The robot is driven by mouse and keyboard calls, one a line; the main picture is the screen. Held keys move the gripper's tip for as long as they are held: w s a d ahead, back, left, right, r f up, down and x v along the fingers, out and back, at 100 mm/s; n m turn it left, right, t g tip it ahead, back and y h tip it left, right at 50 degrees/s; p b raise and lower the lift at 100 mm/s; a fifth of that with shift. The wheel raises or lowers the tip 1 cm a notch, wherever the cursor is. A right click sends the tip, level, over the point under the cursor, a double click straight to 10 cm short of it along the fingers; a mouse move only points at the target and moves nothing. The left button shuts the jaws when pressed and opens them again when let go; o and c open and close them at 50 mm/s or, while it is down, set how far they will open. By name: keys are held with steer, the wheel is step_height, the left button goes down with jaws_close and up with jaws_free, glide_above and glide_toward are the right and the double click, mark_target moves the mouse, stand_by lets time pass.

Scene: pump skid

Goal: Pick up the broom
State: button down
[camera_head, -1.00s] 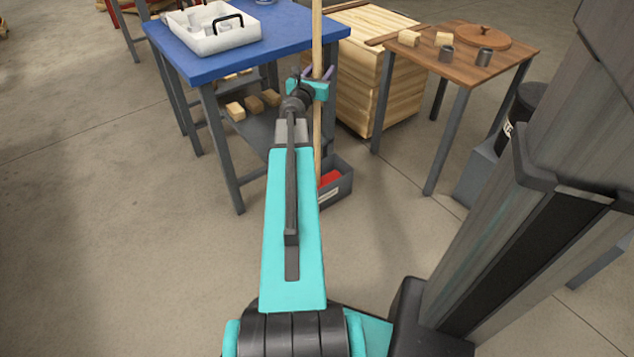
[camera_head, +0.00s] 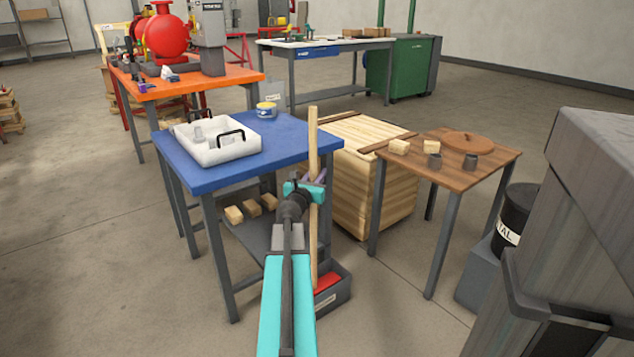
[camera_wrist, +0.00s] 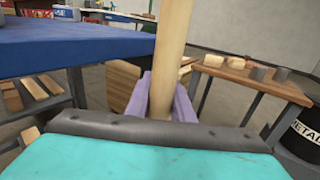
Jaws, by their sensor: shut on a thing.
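The broom's wooden handle (camera_head: 313,143) stands upright by the right front corner of the blue table, in front of the wooden crate. Its lower end runs down beside a grey bin, and the broom's head is hidden. My gripper (camera_head: 314,184) is shut on the handle a little below its top part. In the wrist view the handle (camera_wrist: 171,45) rises between the purple fingers (camera_wrist: 160,100), which lie on either side of it.
A blue table (camera_head: 215,178) with a white tray (camera_head: 216,145) stands left of the handle. A slatted wooden crate (camera_head: 352,190) and a brown table (camera_head: 450,170) stand to the right. A grey bin (camera_head: 335,297) with something red sits on the floor close by.

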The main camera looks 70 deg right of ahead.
step_height(320, 180, up, 8)
steer(key=p, duration=0.3)
steer(key=shift+p, duration=0.3)
stand_by(0.4)
